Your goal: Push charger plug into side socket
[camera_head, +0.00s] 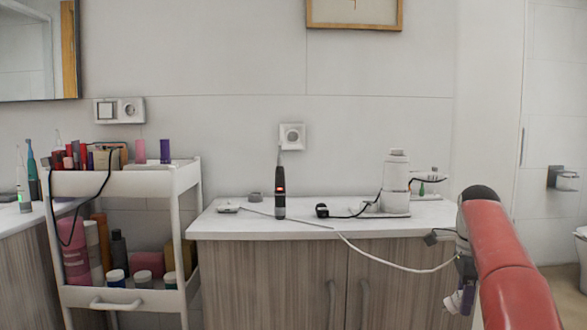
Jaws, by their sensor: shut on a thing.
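My gripper (459,279) is at the right, in front of the counter's right end, below its top. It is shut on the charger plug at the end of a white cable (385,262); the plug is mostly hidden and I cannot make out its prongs. A single wall socket (292,136) is above the counter, well left of my gripper. A panel with a switch and a second socket (130,111) is farther left. Both sockets look empty.
A dark electric toothbrush (280,193) stands on the white counter (300,231). A black plug (321,210) lies there, its cable leading to a white appliance (396,182). A loaded white cart (170,182) stands left. The wall before the single socket is mostly clear.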

